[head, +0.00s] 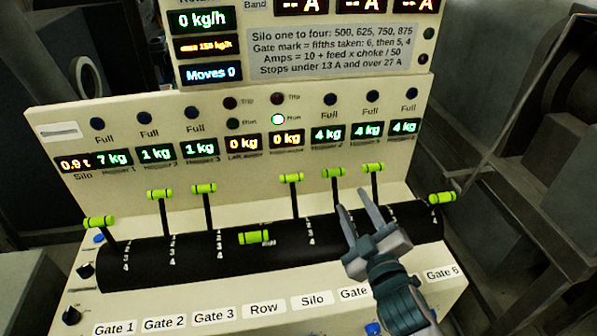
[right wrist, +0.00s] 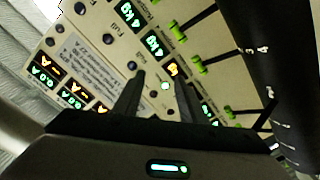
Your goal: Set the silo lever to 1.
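The silo lever (head: 291,179) has a green handle on a dark stem and rises from the black curved drum, tilted toward the display panel, behind the label "Silo" (head: 313,299). My left gripper is out of view.
The row lever (head: 254,238) is pulled low, left of the silo lever. The Gate 3 lever (head: 204,188) stands farther left and the Gate 5 lever (head: 374,167) to the right. The silo display (head: 75,165) reads about 0.9 t.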

